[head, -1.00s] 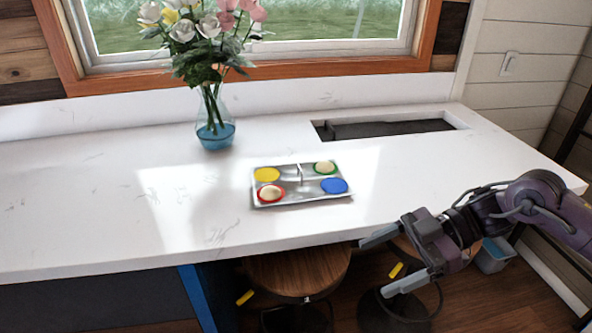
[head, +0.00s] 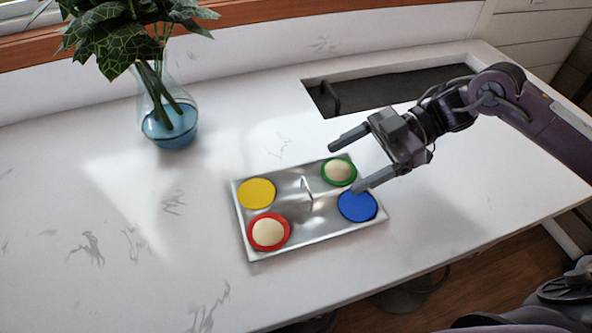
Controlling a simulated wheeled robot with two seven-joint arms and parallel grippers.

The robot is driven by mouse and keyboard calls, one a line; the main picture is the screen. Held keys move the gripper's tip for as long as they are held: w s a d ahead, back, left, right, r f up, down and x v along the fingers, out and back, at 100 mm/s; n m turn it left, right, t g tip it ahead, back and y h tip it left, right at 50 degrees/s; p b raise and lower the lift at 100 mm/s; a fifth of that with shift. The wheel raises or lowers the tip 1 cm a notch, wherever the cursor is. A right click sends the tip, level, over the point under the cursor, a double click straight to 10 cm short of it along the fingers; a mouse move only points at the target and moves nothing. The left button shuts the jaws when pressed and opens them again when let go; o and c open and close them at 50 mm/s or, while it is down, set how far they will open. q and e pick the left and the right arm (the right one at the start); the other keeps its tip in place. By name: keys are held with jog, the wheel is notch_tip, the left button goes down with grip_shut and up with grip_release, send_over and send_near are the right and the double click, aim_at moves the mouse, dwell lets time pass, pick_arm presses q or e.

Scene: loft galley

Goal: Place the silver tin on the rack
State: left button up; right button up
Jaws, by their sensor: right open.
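A silver metal tray (head: 300,240) lies on the white counter, with a thin upright handle (head: 306,188) at its middle. It bears a yellow disc (head: 257,193), a blue disc (head: 357,206), a red-rimmed disc (head: 269,232) with a cream round piece and a green-rimmed disc (head: 339,172) with another. I cannot pick out a separate silver tin or a rack. My right gripper (head: 346,167) is open and empty above the tray's right side, its fingers spanning the green-rimmed disc, the lower fingertip near the blue disc. My left gripper is out of view.
A glass vase (head: 168,120) with blue water and leafy stems stands at the back left. A dark rectangular sink opening (head: 390,88) lies behind my right gripper. The counter (head: 110,250) is clear left of the tray; its front edge runs along the lower right.

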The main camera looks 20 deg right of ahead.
aim_at(316, 184)
jog(key=a, duration=0.1)
jog(key=a+p, duration=0.1)
jog(key=a, duration=0.1)
jog(key=shift+s+f, duration=0.35)
jog(key=shift+s, duration=0.05)
jog(key=p+x, duration=0.1)
jog(key=x, duration=0.1)
jog(key=p+x, duration=0.1)
jog(key=shift+w+a+f, duration=0.2)
jog(key=shift+a+f, duration=0.4)
jog(key=shift+a, duration=0.1)
jog(key=shift+d, duration=0.1)
jog(key=c, duration=0.5)
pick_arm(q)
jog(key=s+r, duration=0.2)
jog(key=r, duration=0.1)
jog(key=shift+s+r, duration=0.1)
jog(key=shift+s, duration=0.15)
pick_arm(e)
jog(key=c, duration=0.8)
jog(key=shift+o, duration=0.2)
jog(key=shift+r, duration=0.1)
